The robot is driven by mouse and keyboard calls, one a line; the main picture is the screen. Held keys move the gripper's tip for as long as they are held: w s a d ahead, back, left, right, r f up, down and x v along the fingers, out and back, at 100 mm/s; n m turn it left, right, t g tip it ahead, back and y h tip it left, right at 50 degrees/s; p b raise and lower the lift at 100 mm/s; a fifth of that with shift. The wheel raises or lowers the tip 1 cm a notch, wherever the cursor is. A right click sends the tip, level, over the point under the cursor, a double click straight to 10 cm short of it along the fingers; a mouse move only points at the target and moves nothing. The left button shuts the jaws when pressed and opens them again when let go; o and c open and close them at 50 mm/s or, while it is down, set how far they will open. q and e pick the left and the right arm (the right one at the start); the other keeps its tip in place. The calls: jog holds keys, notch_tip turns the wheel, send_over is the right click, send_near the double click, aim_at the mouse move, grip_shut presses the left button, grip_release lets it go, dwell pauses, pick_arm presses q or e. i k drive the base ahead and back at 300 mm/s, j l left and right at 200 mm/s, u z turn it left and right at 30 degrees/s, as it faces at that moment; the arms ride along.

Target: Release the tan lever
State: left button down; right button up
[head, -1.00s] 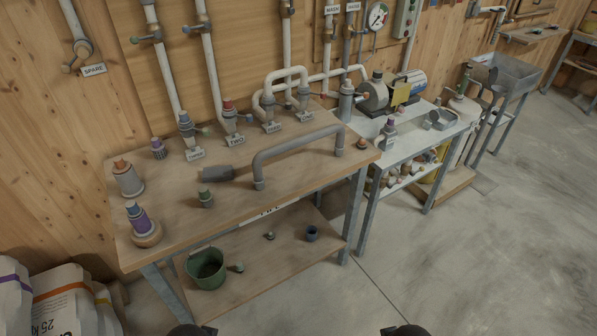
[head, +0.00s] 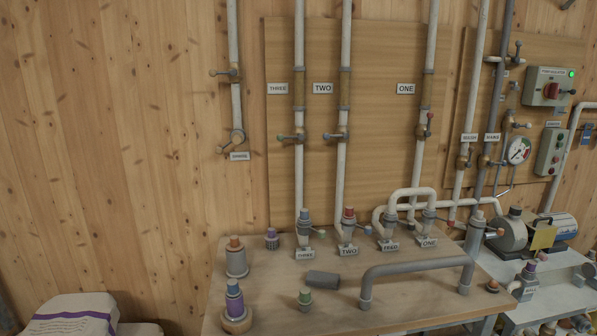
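Several small levers with coloured tips show in the head view, and I cannot tell for sure which is the tan one. A lever with an orange or tan tip (head: 499,232) sticks out right from the grey standpipe (head: 474,235) at the bench's right end. On the wall, the pipe marked SPARE has an upper lever (head: 214,72) and a lower lever (head: 220,149), both pointing left. Neither gripper is in view.
The wooden bench (head: 270,290) carries several valve fittings, capped couplings (head: 236,258), a dark cylinder (head: 323,278) and a grey raised pipe (head: 415,267). A pump (head: 553,227) stands on the right table. Sacks (head: 75,314) lie low at left. The left wall is bare.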

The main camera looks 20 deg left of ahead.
aim_at(219, 150)
jog(key=u, duration=0.45)
jog(key=k+u, duration=0.15)
jog(key=u, duration=0.25)
jog(key=k+u, duration=0.1)
jog(key=u, duration=0.35)
